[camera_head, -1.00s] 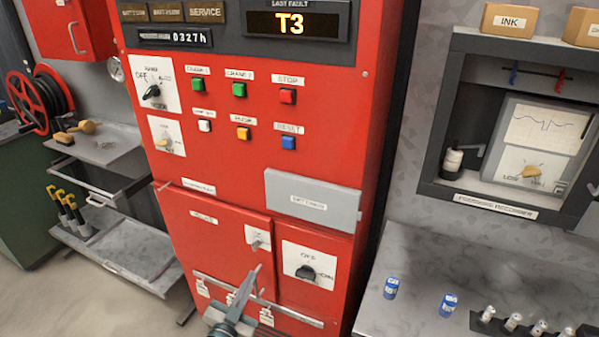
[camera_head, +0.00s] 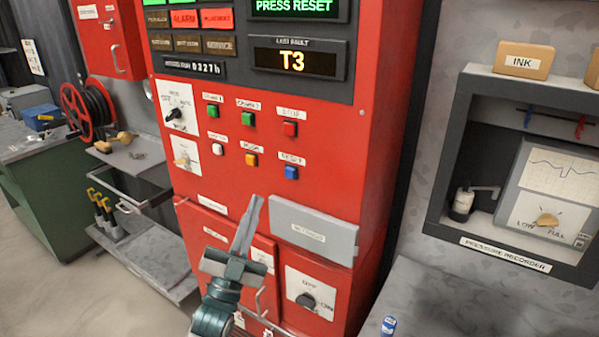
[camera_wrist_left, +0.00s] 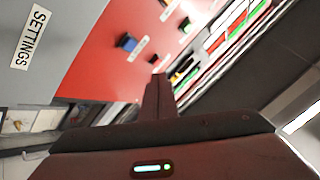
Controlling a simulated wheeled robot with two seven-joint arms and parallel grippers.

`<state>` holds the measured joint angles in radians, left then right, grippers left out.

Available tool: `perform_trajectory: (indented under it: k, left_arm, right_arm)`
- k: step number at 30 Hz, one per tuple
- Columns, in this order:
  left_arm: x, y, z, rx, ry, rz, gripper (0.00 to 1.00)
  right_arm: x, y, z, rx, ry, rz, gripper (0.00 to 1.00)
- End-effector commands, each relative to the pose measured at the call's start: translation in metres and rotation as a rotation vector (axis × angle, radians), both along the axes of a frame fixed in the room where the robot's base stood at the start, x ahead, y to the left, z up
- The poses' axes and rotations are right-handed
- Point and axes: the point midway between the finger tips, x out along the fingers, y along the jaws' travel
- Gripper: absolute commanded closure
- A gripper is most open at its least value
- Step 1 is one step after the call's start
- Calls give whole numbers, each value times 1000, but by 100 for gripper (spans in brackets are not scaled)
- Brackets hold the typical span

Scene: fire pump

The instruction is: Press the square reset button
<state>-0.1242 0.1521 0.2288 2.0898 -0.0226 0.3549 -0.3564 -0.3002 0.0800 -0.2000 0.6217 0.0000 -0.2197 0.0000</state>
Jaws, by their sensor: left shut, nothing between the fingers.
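The blue square reset button (camera_head: 291,173) sits under a RESET label on the red pump panel (camera_head: 335,130), right of a yellow button (camera_head: 251,159) and below the red stop button (camera_head: 290,129). My left gripper (camera_head: 252,203) is shut and empty in front of the panel, below and left of the blue button and apart from it in the picture. In the left wrist view the shut fingers (camera_wrist_left: 159,90) point toward the panel, with the blue button (camera_wrist_left: 128,43) above and left of the fingertips. My right gripper is not in view.
The panel's display reads PRESS RESET (camera_head: 294,6), with T3 (camera_head: 294,60) below it. A grey cover (camera_head: 314,231) juts out below the buttons, close right of my left gripper. A rotary knob (camera_head: 306,300) is lower down. The pressure recorder (camera_head: 520,257) hangs at the right.

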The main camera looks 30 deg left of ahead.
Motion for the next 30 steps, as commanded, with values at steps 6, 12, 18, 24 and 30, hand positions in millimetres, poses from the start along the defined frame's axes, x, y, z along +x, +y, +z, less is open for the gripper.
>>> perform_trajectory:
  k: [6,12,18,24,30]
  left_arm:
    - [-6,0,13,11,-28,5,100]
    - [-6,0,12,10,-27,4,100]
    - [-4,0,12,10,-27,4,100]
    - [6,-1,11,10,-27,4,100]
    - [25,-2,12,10,-27,5,100]
  right_arm:
    - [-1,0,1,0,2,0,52]
    - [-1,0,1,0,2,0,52]
    - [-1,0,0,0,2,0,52]
    - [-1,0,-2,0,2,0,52]
    - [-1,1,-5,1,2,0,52]
